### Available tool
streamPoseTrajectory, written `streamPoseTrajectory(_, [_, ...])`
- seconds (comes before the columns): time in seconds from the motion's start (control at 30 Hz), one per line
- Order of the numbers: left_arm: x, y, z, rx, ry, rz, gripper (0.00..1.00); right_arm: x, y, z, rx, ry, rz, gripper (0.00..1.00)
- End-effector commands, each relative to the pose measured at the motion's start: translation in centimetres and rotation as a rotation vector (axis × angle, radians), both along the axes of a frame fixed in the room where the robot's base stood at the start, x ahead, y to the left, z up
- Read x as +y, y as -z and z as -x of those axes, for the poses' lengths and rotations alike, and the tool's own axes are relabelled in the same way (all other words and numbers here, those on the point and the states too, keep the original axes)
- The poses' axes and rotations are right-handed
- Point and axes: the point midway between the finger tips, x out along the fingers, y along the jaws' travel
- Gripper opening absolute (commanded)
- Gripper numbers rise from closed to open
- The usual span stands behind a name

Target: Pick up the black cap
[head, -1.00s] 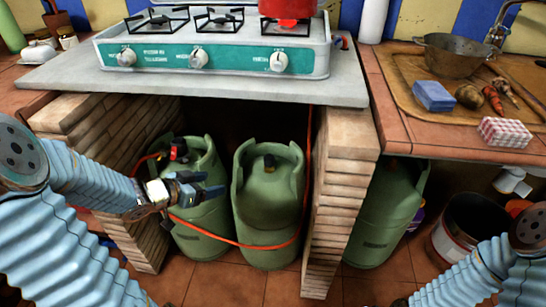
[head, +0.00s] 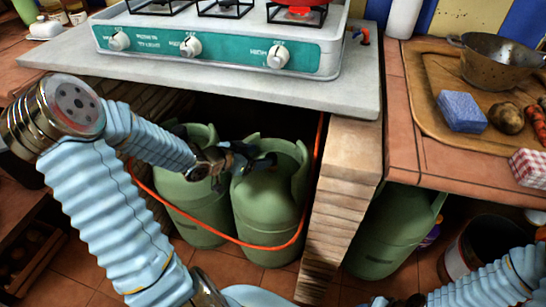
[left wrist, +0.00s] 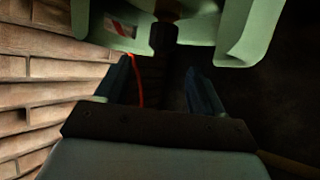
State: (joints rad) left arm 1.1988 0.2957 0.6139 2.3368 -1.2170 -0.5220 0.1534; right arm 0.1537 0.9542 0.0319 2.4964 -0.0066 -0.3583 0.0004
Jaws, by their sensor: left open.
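The black cap (head: 270,158) sits on top of the middle green gas cylinder (head: 268,205), inside its raised collar, under the stove counter. My left gripper (head: 248,157) is open at the cylinder's top, beside the cap, and partly covers it in the head view. In the left wrist view, the dark cap (left wrist: 163,35) shows just past the gap between the two open fingertips (left wrist: 161,68), with the green collar around it. I cannot tell whether a finger touches the cap.
A second green cylinder (head: 195,212) stands close on the left. An orange hose (head: 215,236) loops in front of both. A brick pillar (head: 340,200) bounds the opening on the right. The counter slab (head: 210,85) and stove (head: 220,45) lie overhead.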

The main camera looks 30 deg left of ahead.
Motion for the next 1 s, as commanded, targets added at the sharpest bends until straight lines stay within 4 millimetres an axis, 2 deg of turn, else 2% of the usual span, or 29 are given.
streamPoseTrajectory(0.1, [-0.5,0.9,-1.3,-0.001,0.001,0.000,0.68,0.0,0.4,0.0,0.000,0.001,0.000,0.43])
streamPoseTrajectory(0.27, [-0.8,1.8,-2.3,-0.001,0.001,0.000,0.68,0.0,1.0,0.0,0.000,0.001,0.001,0.43])
streamPoseTrajectory(0.4, [-1.5,3.5,-3.9,0.000,0.003,0.002,0.68,-0.1,2.0,0.0,0.000,0.004,0.002,0.43])
streamPoseTrajectory(0.5, [-1.8,4.0,-5.1,0.000,0.001,0.000,0.68,-0.1,2.3,0.0,0.000,0.004,0.002,0.43])
streamPoseTrajectory(0.8, [-2.0,4.1,-5.7,0.000,-0.001,-0.002,0.68,-0.1,2.3,0.0,-0.001,0.005,0.003,0.43])
streamPoseTrajectory(0.87, [-2.0,4.1,-5.7,0.000,0.000,-0.002,0.61,-0.1,2.3,0.0,-0.001,0.005,0.003,0.43])
streamPoseTrajectory(1.0, [-2.0,4.1,-5.7,0.000,0.000,-0.002,0.39,-0.1,2.3,0.0,-0.001,0.005,0.003,0.43])
